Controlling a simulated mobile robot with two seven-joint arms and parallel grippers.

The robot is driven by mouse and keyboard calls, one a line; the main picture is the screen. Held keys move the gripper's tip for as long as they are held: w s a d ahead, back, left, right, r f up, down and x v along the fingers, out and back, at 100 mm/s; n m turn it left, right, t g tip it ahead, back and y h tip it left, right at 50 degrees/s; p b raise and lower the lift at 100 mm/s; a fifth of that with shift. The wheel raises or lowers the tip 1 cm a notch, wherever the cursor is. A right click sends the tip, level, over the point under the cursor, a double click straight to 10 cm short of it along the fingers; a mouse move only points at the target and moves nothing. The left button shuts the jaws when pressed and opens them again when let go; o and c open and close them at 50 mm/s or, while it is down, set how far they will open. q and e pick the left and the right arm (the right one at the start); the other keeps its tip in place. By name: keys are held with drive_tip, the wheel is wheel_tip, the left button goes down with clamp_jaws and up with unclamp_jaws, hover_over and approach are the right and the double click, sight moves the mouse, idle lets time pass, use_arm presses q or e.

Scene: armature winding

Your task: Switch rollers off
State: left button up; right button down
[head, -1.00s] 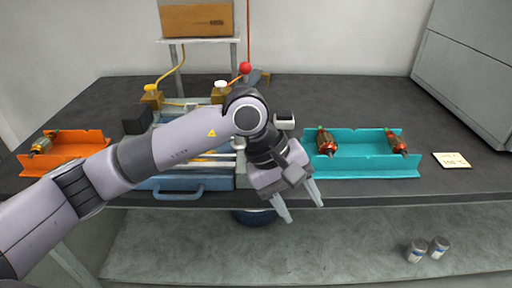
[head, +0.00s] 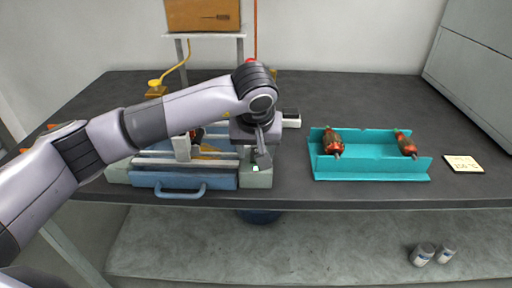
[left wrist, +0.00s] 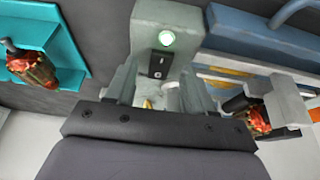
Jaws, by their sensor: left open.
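The roller machine's control box (head: 258,180) is pale grey-green and stands at the right end of the blue machine (head: 195,181). The lamp also shows in the head view (head: 256,168). My left gripper (head: 262,160) points down over the box, open and empty. In the left wrist view its fingers (left wrist: 158,88) reach toward the switch; contact cannot be told. A red-brown armature (left wrist: 256,118) sits at the machine, partly hidden by my arm in the head view.
A turquoise tray (head: 375,173) at the right holds two armatures (head: 333,143) (head: 406,145). A paper note (head: 463,164) lies right of it. A cardboard box (head: 203,14) stands on a shelf behind. Two small cans (head: 422,254) (head: 446,253) are below the table. The right rear tabletop is clear.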

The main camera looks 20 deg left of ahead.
use_arm(q)
drive_tip(key=shift+f, duration=0.2)
clamp_jaws()
drive_tip(key=shift+w+a+r+g+p, duration=0.1)
drive_tip(key=shift+w+r+g+p, duration=0.15)
drive_tip(key=shift+g+p, duration=0.3)
drive_tip(key=shift+w+g+h+p, duration=0.15)
drive_tip(key=shift+g+h+p, duration=0.2)
drive_tip(key=shift+g, duration=0.4)
drive_tip(key=shift+f, duration=0.1)
